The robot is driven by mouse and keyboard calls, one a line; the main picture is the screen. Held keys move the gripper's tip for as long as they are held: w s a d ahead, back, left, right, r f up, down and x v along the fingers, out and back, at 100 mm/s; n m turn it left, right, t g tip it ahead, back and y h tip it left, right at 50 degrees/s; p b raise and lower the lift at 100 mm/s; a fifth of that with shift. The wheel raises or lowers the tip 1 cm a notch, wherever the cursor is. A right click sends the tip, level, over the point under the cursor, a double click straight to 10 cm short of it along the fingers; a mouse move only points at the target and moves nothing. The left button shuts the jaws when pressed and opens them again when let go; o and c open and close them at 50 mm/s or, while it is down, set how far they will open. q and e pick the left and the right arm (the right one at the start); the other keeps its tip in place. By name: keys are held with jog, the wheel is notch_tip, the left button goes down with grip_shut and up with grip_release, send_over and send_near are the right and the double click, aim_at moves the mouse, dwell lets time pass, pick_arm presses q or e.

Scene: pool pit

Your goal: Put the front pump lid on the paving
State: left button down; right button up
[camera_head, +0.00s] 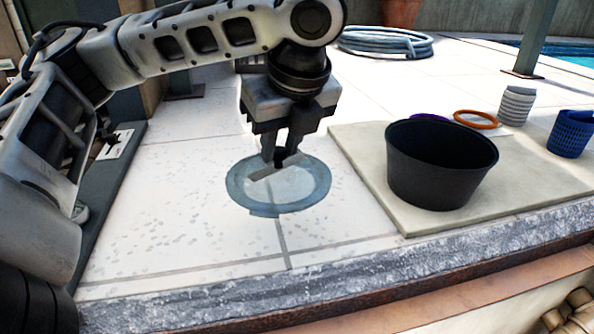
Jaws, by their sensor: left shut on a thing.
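A round, clear bluish pump lid (302,192) is at the near middle of the pale paving (180,222). My left gripper (282,165) comes down over it from above. Its fingers are shut on the lid's raised grip at the centre. The lid looks level and lies at or very close to the paving; I cannot tell whether it touches.
A black bucket (437,170) stands on a beige slab (410,218) to the right. Orange and purple rings (475,119), a grey ribbed cylinder (516,106) and a blue basket (571,133) are beyond. A coiled hose (385,42) lies at the back. The rough stone edge (200,305) is in front.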

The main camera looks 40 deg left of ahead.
aim_at(297, 156)
pick_arm(q)
jog(key=w, duration=0.1)
jog(key=w+f, duration=0.1)
jog(key=w, duration=0.1)
jog(key=w+f, duration=0.1)
jog(key=shift+w+a+f, duration=0.2)
jog(key=shift+w+a, duration=0.1)
jog(key=shift+a, duration=0.1)
jog(key=w+f, duration=0.1)
jog(key=f, duration=0.1)
jog(key=w+f, duration=0.2)
jog(key=f, duration=0.1)
jog(key=w+a+f, duration=0.1)
jog(key=w+f, duration=0.1)
jog(key=f, duration=0.1)
jog(key=shift+w, duration=0.15)
jog(key=shift+f, duration=0.4)
pick_arm(e)
jog(key=shift+w+r, duration=0.2)
jog(key=shift+w, duration=0.2)
pick_arm(q)
jog(key=shift+f, duration=0.1)
pick_arm(e)
jog(key=shift+d, duration=0.1)
pick_arm(q)
jog(key=c, duration=1.2)
grip_release()
jog(key=shift+o, duration=0.2)
